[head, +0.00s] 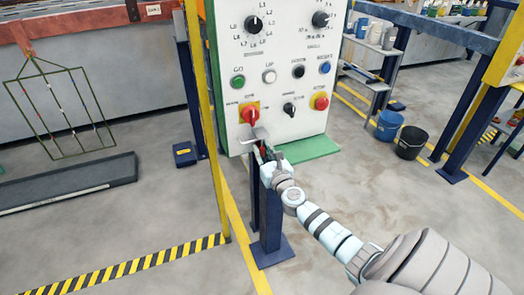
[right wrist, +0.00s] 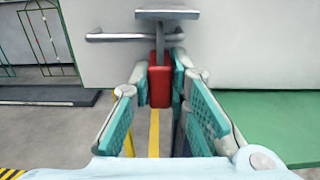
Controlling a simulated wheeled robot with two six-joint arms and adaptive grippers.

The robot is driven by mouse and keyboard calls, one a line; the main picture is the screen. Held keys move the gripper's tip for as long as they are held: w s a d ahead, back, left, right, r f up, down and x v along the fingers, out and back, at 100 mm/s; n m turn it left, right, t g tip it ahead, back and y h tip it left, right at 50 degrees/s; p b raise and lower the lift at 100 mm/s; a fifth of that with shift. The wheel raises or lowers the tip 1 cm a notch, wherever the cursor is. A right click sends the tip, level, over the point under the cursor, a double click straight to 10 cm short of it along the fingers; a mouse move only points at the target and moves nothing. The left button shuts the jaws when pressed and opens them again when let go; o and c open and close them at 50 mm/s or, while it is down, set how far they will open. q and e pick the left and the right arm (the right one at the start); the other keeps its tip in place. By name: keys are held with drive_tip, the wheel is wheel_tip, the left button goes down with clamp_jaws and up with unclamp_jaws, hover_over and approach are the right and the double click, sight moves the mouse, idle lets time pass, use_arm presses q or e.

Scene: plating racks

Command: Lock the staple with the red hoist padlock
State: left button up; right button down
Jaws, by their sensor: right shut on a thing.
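My right gripper (head: 264,156) is at the lower edge of the white control panel (head: 290,90), just under the red switch on its yellow plate (head: 250,115). In the right wrist view its teal-padded fingers (right wrist: 160,86) are shut on the red padlock (right wrist: 160,88), whose body hangs upright between the fingertips. Above the padlock are a grey horizontal bar (right wrist: 115,37) and a flat grey plate (right wrist: 167,15) in front of the panel face. They hide most of the shackle, so I cannot tell whether it passes through the staple. My left gripper is not in view.
A green ledge (head: 305,150) juts out below the panel at right. A yellow post (head: 205,120) stands close at left. Blue steel legs (head: 268,225) stand under the panel. Buckets (head: 410,142) and a shelf are at the back right. A wire rack (head: 60,110) hangs at left.

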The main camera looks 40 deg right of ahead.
drive_tip(key=c, duration=1.4)
unclamp_jaws()
drive_tip(key=shift+c, duration=0.2)
drive_tip(key=shift+s+a, duration=0.1)
drive_tip(key=shift+s, duration=0.25)
drive_tip(key=v, duration=1.1)
drive_tip(key=shift+s+a, duration=0.1)
